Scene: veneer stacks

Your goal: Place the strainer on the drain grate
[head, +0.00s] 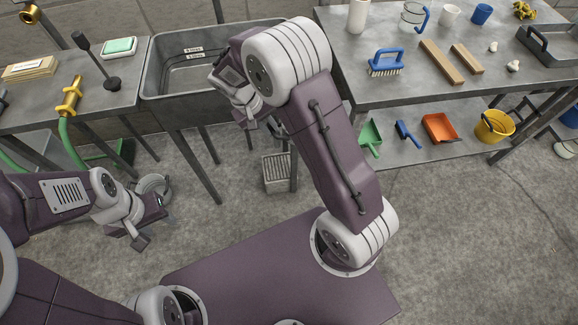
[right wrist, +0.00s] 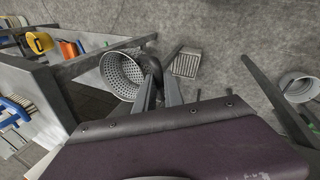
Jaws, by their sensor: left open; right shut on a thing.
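The strainer (right wrist: 124,74) is a grey round basket with many small holes, seen in the right wrist view with its open side towards the camera. In the head view my right arm hides the strainer. The drain grate (head: 277,172) is a pale slotted square on the floor below the sink. It also shows in the right wrist view (right wrist: 187,63), right of the strainer and apart from it. My left gripper (head: 150,222) is open and empty at the lower left.
A metal sink (head: 165,88) stands behind my right gripper. A table (head: 375,92) with brushes and wooden blocks is at the right, with an orange dustpan (head: 439,128) and yellow bucket (head: 494,126) on its lower shelf. A round pale container (head: 153,187) is on the left floor.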

